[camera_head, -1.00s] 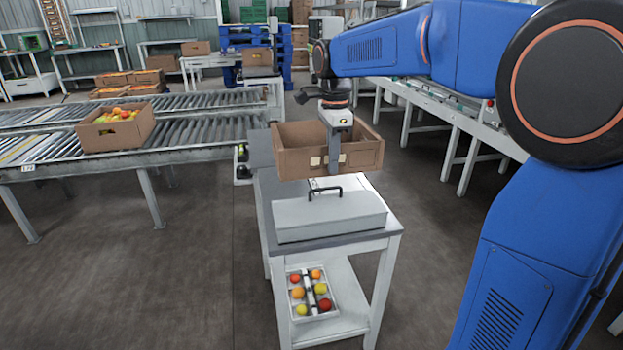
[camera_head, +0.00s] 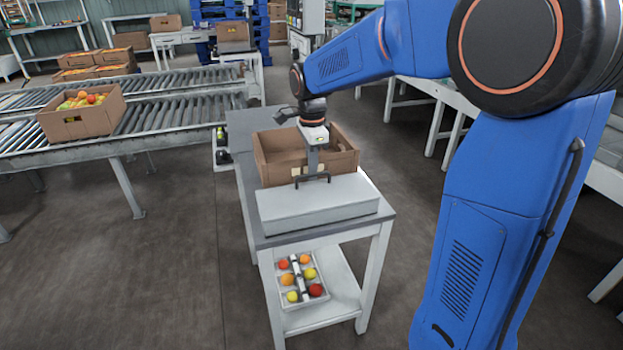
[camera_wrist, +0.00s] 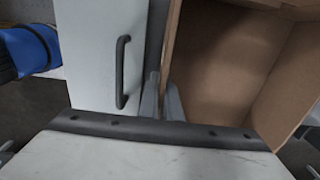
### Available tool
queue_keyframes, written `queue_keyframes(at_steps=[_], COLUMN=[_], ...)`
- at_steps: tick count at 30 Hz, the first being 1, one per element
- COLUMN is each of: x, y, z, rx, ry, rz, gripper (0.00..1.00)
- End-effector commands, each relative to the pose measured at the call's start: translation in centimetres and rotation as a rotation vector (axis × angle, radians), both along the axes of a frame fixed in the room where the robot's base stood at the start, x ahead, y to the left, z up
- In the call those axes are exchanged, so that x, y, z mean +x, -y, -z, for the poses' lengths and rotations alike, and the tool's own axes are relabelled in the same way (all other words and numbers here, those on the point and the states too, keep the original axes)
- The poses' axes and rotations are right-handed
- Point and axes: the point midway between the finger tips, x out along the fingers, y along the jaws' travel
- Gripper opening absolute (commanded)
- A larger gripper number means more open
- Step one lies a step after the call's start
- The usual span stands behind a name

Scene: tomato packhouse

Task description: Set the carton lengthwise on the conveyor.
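The brown open-topped carton (camera_head: 345,163) is at the worktable, just behind a pale grey box with a black handle (camera_head: 318,200). It looks upright and empty. Its bottom edge is mostly hidden by the box, so I cannot tell if it touches the tabletop. My gripper (camera_head: 312,170) is at the carton's near wall. In the wrist view, the fingers (camera_wrist: 161,100) sit on either side of that carton wall (camera_wrist: 171,45) and look closed on it. The roller conveyor (camera_head: 165,120) is to the left, with a gap of floor before the table.
A carton of tomatoes (camera_head: 78,124) stands on the near conveyor's left part; rollers to its right are bare. More filled cartons (camera_head: 98,72) are on the far conveyor. The table (camera_head: 240,190) has a lower shelf holding a fruit tray (camera_head: 300,280).

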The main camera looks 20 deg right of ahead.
Motion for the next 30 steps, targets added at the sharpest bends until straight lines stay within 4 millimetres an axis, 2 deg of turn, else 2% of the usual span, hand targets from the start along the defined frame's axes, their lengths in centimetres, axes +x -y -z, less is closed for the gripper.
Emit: queue_keyframes(at_steps=[3,7,17,18,19,30], x=[0.0,0.0,0.0,0.0,0.0,0.0], y=[0.0,0.0,0.0,0.0,0.0,0.0], z=[1.7,2.8,3.0,3.0,3.0,2.6], rx=[0.000,0.000,0.000,0.000,0.000,0.000], ry=[-0.003,-0.002,-0.001,-0.001,-0.001,0.000], rz=[0.000,0.000,0.000,0.000,0.000,0.000], gripper=[0.00,0.00,0.00,0.09,0.12,0.12])
